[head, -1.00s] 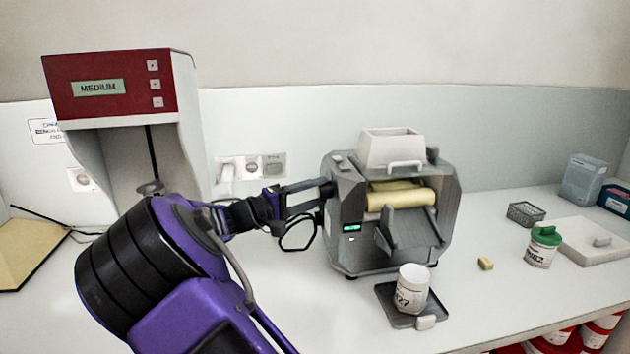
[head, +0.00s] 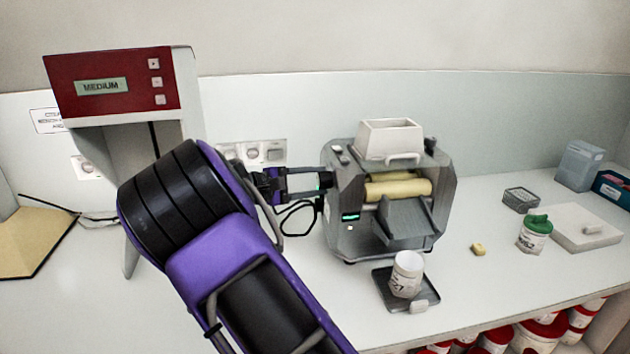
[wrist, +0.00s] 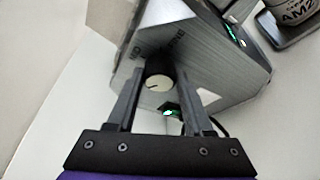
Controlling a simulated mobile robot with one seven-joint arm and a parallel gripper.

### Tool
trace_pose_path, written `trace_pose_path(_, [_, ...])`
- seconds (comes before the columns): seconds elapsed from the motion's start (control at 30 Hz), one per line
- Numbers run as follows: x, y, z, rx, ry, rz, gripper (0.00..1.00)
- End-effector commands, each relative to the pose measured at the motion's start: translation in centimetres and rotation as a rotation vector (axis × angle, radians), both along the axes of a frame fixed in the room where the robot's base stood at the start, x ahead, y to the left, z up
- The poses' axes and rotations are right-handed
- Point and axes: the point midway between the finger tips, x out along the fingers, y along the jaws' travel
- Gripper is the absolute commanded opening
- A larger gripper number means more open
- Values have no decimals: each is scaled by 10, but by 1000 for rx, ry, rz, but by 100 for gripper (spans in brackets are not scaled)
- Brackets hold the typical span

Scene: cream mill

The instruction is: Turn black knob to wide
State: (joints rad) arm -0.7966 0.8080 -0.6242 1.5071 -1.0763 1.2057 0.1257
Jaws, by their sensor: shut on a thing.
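The grey mill (head: 340,215) stands on the bench with pale yellow rollers and a white hopper on top. In the wrist view its side panel (wrist: 200,60) fills the upper middle. The black knob (wrist: 158,76) with a pale face and a dark pointer mark sits on that panel, between my fingers. My gripper (wrist: 160,88) is shut on the knob, one finger on each side.
A white cup (head: 407,272) stands on a dark tray (head: 390,297) before the mill. A red-fronted unit (head: 110,85) displays MEDIUM at the left.

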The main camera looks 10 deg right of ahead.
Motion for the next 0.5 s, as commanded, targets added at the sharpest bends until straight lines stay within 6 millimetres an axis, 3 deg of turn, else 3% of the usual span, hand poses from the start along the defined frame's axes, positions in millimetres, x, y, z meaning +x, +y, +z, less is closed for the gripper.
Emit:
trace_pose_path(0.37, [0, 0, 0, 0, 4, -1, 0])
trace_pose_path(0.4, [0, 0, 0, 0, 4, -1, 55])
trace_pose_path(0.5, [0, 0, 0, -1, 3, -1, 73])
